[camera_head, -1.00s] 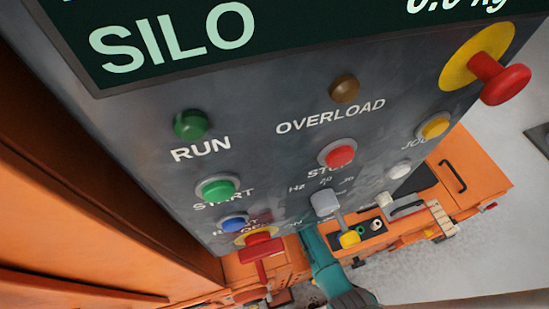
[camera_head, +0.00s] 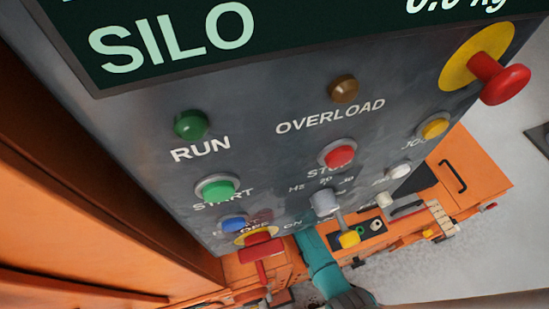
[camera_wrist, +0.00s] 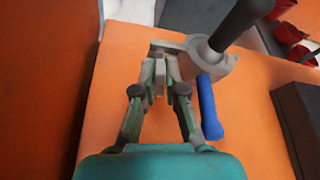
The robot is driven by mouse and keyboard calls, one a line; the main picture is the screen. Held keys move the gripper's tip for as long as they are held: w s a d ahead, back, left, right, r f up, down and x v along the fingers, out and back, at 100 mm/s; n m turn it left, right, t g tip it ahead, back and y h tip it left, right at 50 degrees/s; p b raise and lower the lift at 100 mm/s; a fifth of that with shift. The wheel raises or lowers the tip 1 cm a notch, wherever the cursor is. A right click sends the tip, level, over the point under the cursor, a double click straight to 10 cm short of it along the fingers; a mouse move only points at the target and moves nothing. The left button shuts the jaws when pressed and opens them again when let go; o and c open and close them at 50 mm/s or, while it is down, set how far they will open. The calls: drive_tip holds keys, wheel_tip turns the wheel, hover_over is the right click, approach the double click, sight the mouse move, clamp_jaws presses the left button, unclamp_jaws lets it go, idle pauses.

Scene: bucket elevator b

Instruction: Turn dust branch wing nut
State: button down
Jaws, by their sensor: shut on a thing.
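In the wrist view my gripper (camera_wrist: 160,78) is shut on a small grey piece (camera_wrist: 159,72), which I take to be the dust branch wing nut. The piece is mostly covered by the fingertips. It sits at the left end of a light grey clamp-like fitting (camera_wrist: 213,64). A thick black rod (camera_wrist: 240,22) rises from the right of this fitting. A blue rounded bar (camera_wrist: 208,108) lies just right of my right finger. The gripper does not show clearly in the head view; my teal arm is at its bottom middle.
An orange surface (camera_wrist: 120,100) lies under the gripper. A dark block (camera_wrist: 298,115) stands at the right, with red parts (camera_wrist: 290,32) behind. In the head view a grey control panel (camera_head: 270,140) with buttons and a red-handled switch (camera_head: 262,240) is close to my arm.

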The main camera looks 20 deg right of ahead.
drive_tip(key=shift+n+h, duration=0.3)
drive_tip(key=shift+n, duration=0.1)
drive_tip(key=c, duration=1.3)
unclamp_jaws()
drive_tip(key=shift+r, duration=0.1)
drive_tip(key=shift+r, duration=4.9)
